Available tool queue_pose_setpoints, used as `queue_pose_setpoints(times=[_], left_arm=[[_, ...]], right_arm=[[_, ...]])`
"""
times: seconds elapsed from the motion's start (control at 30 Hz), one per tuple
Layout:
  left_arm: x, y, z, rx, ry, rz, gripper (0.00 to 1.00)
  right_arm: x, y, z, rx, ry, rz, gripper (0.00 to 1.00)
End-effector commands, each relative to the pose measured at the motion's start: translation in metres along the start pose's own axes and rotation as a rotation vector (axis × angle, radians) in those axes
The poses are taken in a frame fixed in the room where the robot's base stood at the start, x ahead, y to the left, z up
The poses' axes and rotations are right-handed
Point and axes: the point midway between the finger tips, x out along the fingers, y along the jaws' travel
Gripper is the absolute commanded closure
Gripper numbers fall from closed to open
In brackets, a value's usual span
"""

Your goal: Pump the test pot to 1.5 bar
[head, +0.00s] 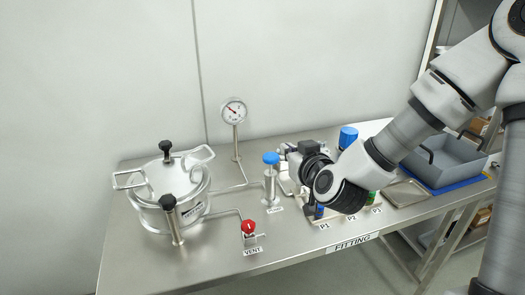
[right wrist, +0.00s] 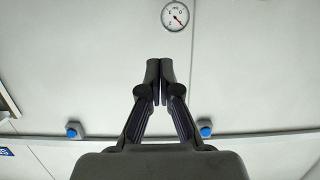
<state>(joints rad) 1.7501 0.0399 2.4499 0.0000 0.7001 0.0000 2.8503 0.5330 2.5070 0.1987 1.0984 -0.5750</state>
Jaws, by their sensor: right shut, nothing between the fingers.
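The steel test pot (head: 172,205) stands at the left of the bench, its lid on, with black-knobbed clamps. A round gauge (head: 234,111) rises behind on a stem; its red needle shows, but the reading is too small to tell. The gauge also shows at the top of the right wrist view (right wrist: 175,15). The pump (head: 270,184) has a blue knob (head: 271,158) and stands upright. A red vent knob (head: 249,227) is at the front. My right gripper (right wrist: 160,80) is shut and empty, right of the pump in the head view, where its fingertips are unclear.
Labels P1, P2 and P3 mark a fitting row (head: 352,215), partly hidden by my right arm. A blue cylinder (head: 347,137) stands behind it. A grey bin (head: 455,160) and shallow tray (head: 407,193) are at the right.

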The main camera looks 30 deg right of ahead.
Motion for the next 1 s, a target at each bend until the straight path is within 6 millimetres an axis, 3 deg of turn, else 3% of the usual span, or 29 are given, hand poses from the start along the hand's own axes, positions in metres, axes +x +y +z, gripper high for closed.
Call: queue_pose_setpoints(times=[0.23, 0.37, 0.77, 0.83, 1.0], left_arm=[[-0.004, 0.000, 0.000, 0.000, -0.001, 0.000, 1.00], [-0.018, 0.000, 0.000, 0.000, 0.000, 0.000, 1.00], [-0.037, 0.000, 0.000, 0.000, 0.000, 0.000, 1.00], [-0.038, 0.000, 0.000, 0.000, 0.000, 0.000, 1.00], [-0.041, 0.000, 0.000, 0.000, 0.000, 0.000, 1.00]], right_arm=[[0.004, 0.000, -0.001, -0.001, -0.002, -0.001, 1.00], [0.018, 0.000, -0.004, -0.003, -0.004, 0.001, 1.00], [0.104, -0.001, -0.001, -0.004, -0.003, -0.001, 1.00], [0.105, -0.001, 0.018, -0.002, -0.009, -0.001, 1.00], [0.109, -0.001, 0.036, 0.000, -0.005, -0.002, 1.00]])
